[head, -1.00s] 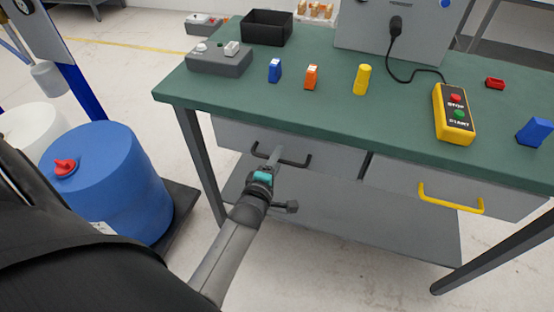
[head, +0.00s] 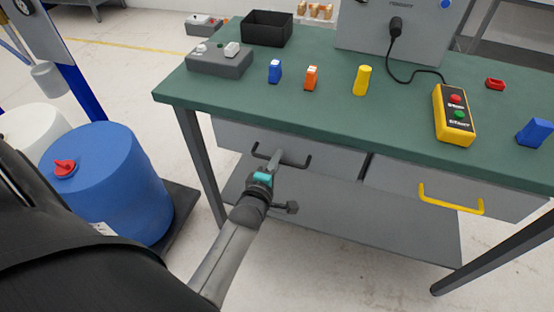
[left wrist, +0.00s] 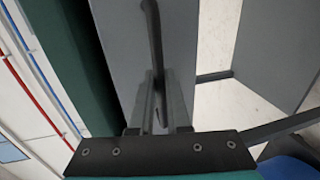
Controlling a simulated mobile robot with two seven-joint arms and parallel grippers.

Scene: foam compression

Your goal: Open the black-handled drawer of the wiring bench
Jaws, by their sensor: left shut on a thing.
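The wiring bench (head: 330,112) has a green top and two grey drawers side by side beneath it. The left drawer (head: 232,133) carries the black handle (head: 297,164), and its front looks flush under the bench top. My left gripper (head: 275,157) is at the middle of this handle and shut on it. In the left wrist view the black handle (left wrist: 152,30) runs down between the two fingers (left wrist: 160,100), in front of the grey drawer front. The fingertips partly hide the handle in the head view. My right gripper is not in view.
The right drawer has a yellow handle (head: 450,200). A blue barrel (head: 110,190) stands on a dark pallet left of the bench. Bench legs (head: 202,165) and a lower shelf (head: 350,225) are near my arm. A yellow control box (head: 453,115) and small blocks lie on top.

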